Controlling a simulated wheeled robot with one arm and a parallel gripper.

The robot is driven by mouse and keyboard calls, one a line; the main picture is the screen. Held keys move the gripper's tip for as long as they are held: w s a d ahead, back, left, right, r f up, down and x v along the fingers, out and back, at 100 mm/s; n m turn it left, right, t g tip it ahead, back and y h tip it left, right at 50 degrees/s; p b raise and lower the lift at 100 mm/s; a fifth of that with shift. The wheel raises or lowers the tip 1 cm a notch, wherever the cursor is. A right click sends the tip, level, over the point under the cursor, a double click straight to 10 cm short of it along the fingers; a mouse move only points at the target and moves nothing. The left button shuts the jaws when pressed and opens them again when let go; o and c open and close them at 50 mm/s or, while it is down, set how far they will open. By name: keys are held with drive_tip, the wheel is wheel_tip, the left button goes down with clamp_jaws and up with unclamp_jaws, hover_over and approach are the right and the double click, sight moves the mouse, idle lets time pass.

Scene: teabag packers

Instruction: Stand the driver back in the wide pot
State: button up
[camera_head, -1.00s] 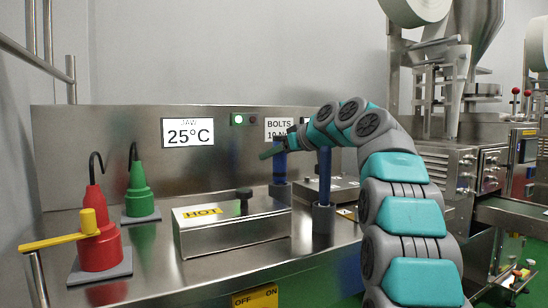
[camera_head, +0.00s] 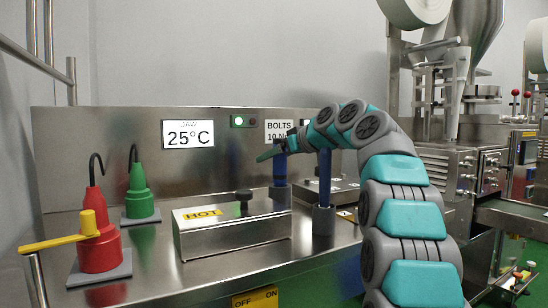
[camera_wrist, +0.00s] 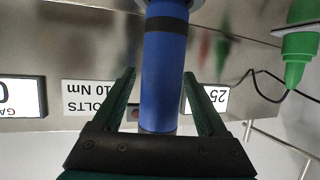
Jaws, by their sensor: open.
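A blue driver (camera_head: 280,168) with a dark band stands upright in a grey pot (camera_head: 280,193) at the back of the bench. My gripper (camera_head: 274,152) is at the top of this driver. In the wrist view, which is upside down, the blue handle (camera_wrist: 164,75) lies between my two spread green fingers, with a gap on each side. The pot's rim (camera_wrist: 163,4) shows at the top edge there. A second blue tool (camera_head: 324,170) stands in another grey pot (camera_head: 323,220) nearer the front. I cannot tell which pot is wider.
A steel block marked HOT (camera_head: 230,232) with a black knob lies left of the pots. Red (camera_head: 97,245) and green (camera_head: 139,195) hooked cones stand further left. A steel back panel (camera_head: 90,160) rises close behind my gripper.

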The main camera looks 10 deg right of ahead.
drive_tip(key=v, duration=1.2)
